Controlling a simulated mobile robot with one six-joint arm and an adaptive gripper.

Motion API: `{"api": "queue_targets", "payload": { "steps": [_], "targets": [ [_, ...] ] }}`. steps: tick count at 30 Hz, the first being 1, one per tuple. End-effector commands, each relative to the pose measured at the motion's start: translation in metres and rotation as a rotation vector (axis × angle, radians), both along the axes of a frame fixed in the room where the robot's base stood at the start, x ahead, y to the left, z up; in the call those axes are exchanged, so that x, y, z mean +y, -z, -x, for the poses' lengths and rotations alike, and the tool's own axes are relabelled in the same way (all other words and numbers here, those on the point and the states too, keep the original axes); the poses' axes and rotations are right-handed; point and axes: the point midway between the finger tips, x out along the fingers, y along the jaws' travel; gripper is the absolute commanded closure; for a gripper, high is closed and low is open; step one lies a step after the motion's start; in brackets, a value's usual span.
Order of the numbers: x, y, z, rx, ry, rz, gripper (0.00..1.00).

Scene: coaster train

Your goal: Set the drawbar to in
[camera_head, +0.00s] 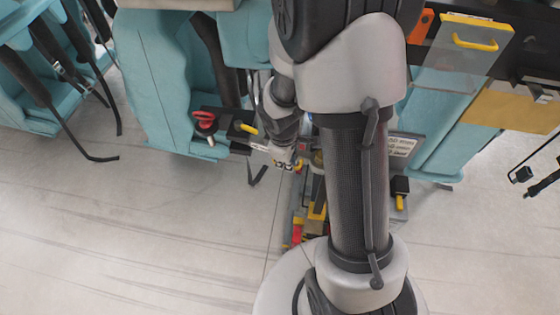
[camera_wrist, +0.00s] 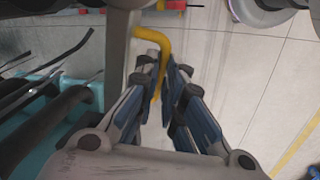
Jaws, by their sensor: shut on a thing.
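A yellow bent handle (camera_wrist: 165,43), apparently the drawbar's, shows at the top middle of the wrist view. My gripper (camera_wrist: 168,72) is closed around the handle's lower leg, with the blue-grey fingers on either side of it. In the head view my gripper (camera_head: 285,163) is low at the middle, beside the track-level machinery between the teal cars. There the handle is mostly hidden by the gripper and my arm. I cannot tell the drawbar's set position from these frames.
A red knob (camera_head: 204,118) and a yellow lever (camera_head: 248,129) are left of my gripper. A white label plate (camera_head: 400,146) and a black and yellow lever (camera_head: 400,190) are on the right. Teal car bodies (camera_head: 160,80) stand behind. The pale floor (camera_head: 130,230) at front left is clear.

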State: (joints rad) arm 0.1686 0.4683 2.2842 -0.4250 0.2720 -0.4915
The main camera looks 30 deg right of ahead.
Motion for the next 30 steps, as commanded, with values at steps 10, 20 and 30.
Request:
{"api": "queue_targets", "payload": {
  "steps": [10, 20, 30],
  "targets": [
    [-0.022, -0.002, -0.011, 0.004, -0.137, -0.001, 1.0],
    [-0.031, 0.0, -0.018, 0.001, -0.203, 0.0, 1.0],
    [-0.032, 0.0, -0.021, 0.0, -0.221, 0.002, 1.0]
  ]
}}
